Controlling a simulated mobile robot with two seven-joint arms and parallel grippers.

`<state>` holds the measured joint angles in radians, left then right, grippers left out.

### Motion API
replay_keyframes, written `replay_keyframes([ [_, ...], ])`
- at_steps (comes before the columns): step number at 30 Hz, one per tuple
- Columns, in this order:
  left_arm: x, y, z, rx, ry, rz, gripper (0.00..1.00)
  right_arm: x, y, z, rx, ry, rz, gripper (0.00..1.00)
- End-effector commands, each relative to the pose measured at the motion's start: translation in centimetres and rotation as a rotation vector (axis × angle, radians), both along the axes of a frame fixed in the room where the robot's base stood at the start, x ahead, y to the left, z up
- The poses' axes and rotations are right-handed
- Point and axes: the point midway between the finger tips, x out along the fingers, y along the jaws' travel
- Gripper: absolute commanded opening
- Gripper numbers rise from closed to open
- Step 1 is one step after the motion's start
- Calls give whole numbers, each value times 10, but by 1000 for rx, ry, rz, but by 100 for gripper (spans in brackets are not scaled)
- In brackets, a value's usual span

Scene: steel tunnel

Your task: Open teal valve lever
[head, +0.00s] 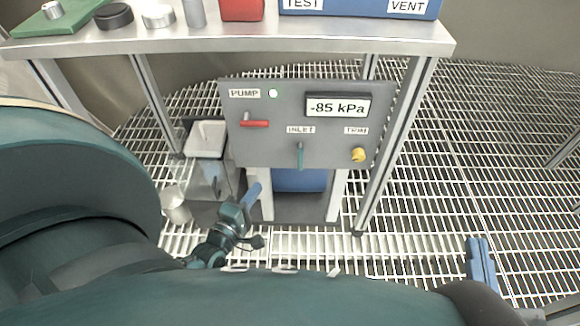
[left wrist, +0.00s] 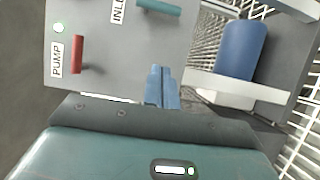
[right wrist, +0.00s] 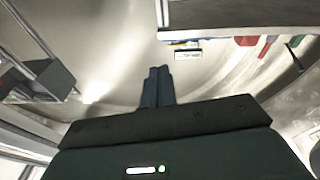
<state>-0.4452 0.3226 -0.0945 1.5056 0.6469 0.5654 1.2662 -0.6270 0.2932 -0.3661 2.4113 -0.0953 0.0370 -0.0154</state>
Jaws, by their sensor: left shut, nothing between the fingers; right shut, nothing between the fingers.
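The teal valve lever (head: 300,157) is under the INLET label on a grey panel (head: 270,148) and hangs straight down. It also shows at the top edge of the left wrist view (left wrist: 158,7), partly cut off. My left gripper (head: 254,190) is shut and empty, below and to the left of the lever, apart from it. Its blue fingers (left wrist: 161,82) point toward the panel in the left wrist view. My right gripper (head: 478,250) is shut and empty, far to the right of the panel. The right wrist view shows its fingers (right wrist: 157,85) but no teal lever.
The panel also has a red PUMP lever (head: 255,123), a yellow TRIM knob (head: 358,155) and a -85 kPa display (head: 338,107). A steel table (head: 300,40) stands above. A blue cylinder (head: 300,181) is beneath the panel. Grating at right is open.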

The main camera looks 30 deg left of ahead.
Motion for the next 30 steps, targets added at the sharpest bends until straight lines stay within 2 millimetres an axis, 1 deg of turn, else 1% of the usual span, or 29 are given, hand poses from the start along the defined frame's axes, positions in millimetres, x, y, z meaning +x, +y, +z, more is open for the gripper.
replay_keyframes([
  [10,2,0,0,1,-1,0,0,0,0,0,1,0,0,0],
  [14,13,1,0,1,-4,0,0,0,1,-2,7,0,4,0],
  [17,29,3,-1,2,-5,0,0,0,1,-4,19,1,8,0],
  [27,101,11,-2,1,-4,0,0,0,4,-10,70,-2,28,0],
  [28,104,8,-2,-2,-3,0,0,1,4,-8,72,-9,30,0],
  [30,106,-6,-1,-5,-1,-1,0,2,4,0,70,-39,34,0],
])
